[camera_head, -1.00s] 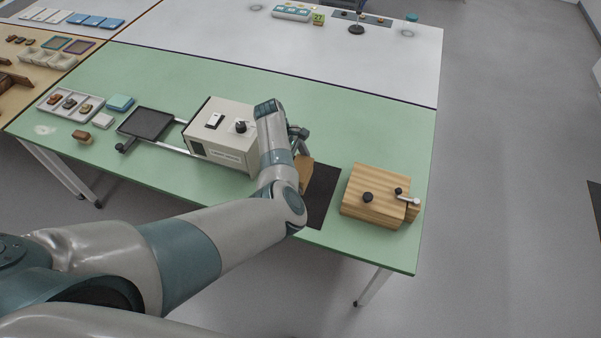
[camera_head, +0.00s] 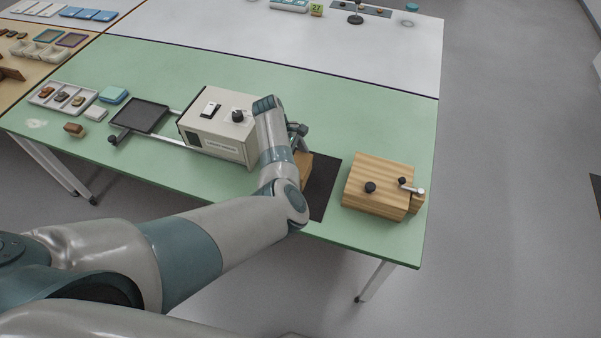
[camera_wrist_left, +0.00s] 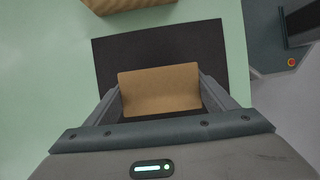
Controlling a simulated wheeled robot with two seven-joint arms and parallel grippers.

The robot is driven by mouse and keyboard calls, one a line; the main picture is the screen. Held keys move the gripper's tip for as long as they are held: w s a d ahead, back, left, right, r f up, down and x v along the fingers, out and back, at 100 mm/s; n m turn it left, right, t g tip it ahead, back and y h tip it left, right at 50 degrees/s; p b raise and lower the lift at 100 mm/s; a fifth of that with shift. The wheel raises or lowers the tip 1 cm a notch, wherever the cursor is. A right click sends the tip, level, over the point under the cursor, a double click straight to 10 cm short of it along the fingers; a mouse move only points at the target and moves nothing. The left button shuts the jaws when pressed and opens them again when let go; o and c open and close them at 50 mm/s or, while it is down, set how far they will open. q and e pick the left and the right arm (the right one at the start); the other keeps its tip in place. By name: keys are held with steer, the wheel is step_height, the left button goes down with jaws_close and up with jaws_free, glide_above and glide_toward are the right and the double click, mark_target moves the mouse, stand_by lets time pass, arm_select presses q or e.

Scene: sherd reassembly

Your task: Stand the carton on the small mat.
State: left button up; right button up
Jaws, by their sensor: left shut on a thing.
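The carton (camera_wrist_left: 160,90) is a plain brown box. In the left wrist view it sits between the two fingers of my left gripper (camera_wrist_left: 160,97), which is shut on it. The small mat (camera_wrist_left: 210,45) is black and lies on the green table; the carton shows over it, and I cannot tell whether it touches it. In the head view the carton (camera_head: 304,166) shows partly behind my left arm, at the left part of the mat (camera_head: 322,186). My left gripper (camera_head: 298,140) is mostly hidden there by its wrist. My right gripper is not in view.
A beige box-shaped device (camera_head: 222,125) with a knob stands just left of my left wrist. A wooden block with black knobs (camera_head: 380,186) stands right of the mat. A dark tray (camera_head: 140,116) lies further left. The green table's back middle is clear.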

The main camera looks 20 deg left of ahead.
arm_select(q)
steer(key=shift+f, duration=0.1)
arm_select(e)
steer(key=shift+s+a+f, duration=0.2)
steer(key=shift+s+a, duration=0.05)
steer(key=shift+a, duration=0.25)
arm_select(q)
steer(key=shift+f, duration=0.25)
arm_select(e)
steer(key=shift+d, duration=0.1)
arm_select(q)
steer(key=o, duration=1.2)
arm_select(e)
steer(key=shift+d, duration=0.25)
arm_select(q)
steer(key=shift+r, duration=0.2)
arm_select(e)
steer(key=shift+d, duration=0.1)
arm_select(q)
steer(key=shift+b+v, duration=1.15)
steer(key=shift+v, duration=4.9)
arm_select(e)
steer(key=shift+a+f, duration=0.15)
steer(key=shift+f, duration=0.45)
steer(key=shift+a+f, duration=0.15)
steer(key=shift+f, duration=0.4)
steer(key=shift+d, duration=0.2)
